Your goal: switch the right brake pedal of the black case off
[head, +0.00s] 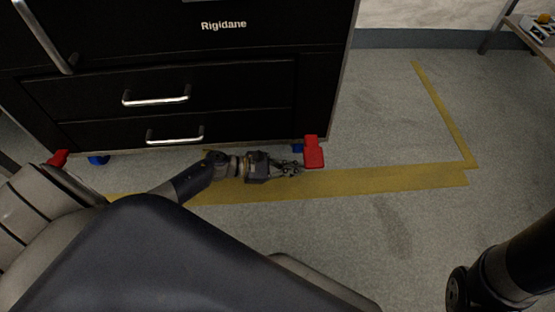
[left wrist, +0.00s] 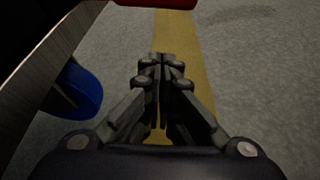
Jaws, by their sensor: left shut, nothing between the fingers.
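The black case (head: 240,75) stands on the floor at the upper left of the head view, with drawers and silver handles. Its right brake pedal (head: 314,156) is red and sticks out at the case's lower right corner. The pedal's red edge also shows at the top of the left wrist view (left wrist: 156,3). A left red pedal (head: 58,158) shows at the other corner. My left gripper (head: 298,168) is shut and empty, low by the floor, just left of the right pedal. In the left wrist view its fingers (left wrist: 162,62) meet below the pedal's edge. My right gripper is not in view.
Blue caster wheels (head: 98,160) show under the case, one close to my left gripper in the left wrist view (left wrist: 82,90). Yellow tape (head: 400,178) runs along the floor. The grey floor right of the case is clear. A shelf (head: 535,40) stands at the upper right.

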